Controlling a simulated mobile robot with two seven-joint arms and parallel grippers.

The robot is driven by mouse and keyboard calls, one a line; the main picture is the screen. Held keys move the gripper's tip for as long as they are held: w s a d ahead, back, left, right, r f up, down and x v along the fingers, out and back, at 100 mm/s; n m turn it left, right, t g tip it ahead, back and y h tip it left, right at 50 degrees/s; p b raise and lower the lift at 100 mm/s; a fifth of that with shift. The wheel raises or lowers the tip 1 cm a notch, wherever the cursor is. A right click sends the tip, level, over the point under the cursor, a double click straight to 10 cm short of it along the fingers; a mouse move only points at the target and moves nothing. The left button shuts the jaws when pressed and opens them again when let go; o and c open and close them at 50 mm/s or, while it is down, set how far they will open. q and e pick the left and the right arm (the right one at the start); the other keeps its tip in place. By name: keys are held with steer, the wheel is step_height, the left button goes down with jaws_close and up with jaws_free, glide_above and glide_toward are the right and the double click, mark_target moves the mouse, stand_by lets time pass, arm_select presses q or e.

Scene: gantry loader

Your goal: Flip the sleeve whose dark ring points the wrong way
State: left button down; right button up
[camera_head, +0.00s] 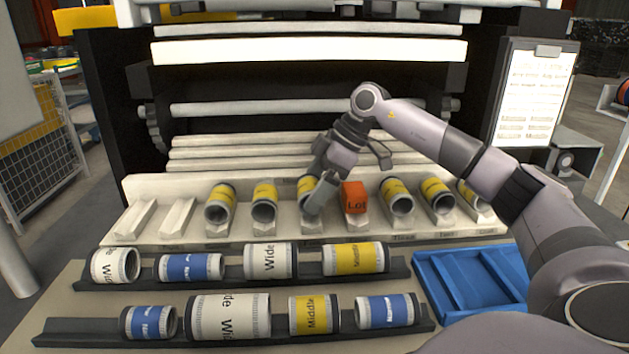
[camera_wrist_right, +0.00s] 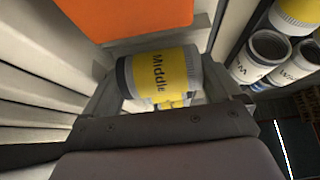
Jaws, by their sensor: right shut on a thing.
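My right gripper (camera_head: 318,192) is over the sloped white rack (camera_head: 150,192), shut on a yellow "Middle" sleeve (camera_head: 306,187). In the right wrist view this sleeve (camera_wrist_right: 158,76) lies between the fingers, with a dark grey band at its left end; its other end is partly covered. In the head view more yellow sleeves lie in the rack's cradles: two to the left (camera_head: 220,203) (camera_head: 264,205) and three to the right (camera_head: 397,198) (camera_head: 437,196) (camera_head: 474,199). Their open ends face me; their ring directions are hard to tell. My left gripper is out of view.
An orange "Lot" block (camera_head: 354,197) stands close right of the gripper. Two cradles at the rack's left are empty. Two dark trays (camera_head: 88,332) (camera_head: 398,268) in front hold white, blue and yellow sleeves. A blue divided bin (camera_head: 445,287) sits at the right.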

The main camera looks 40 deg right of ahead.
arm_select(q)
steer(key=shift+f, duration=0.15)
arm_select(e)
steer(key=shift+f, duration=0.35)
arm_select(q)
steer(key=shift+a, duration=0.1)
arm_select(e)
steer(key=o, duration=1)
arm_select(q)
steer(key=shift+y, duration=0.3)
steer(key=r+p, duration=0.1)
steer(key=p, duration=0.1)
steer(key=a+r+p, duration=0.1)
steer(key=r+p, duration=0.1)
steer(key=p, duration=0.1)
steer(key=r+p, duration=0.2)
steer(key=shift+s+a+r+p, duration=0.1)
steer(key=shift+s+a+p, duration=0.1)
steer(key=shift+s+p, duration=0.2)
arm_select(e)
steer(key=d+r, duration=0.1)
steer(key=r, duration=0.3)
steer(key=s+d+r, duration=0.1)
steer(key=r, duration=0.3)
steer(key=s+r, duration=0.1)
steer(key=r, duration=0.3)
steer(key=shift+s+d, duration=0.25)
steer(key=shift+d, duration=0.15)
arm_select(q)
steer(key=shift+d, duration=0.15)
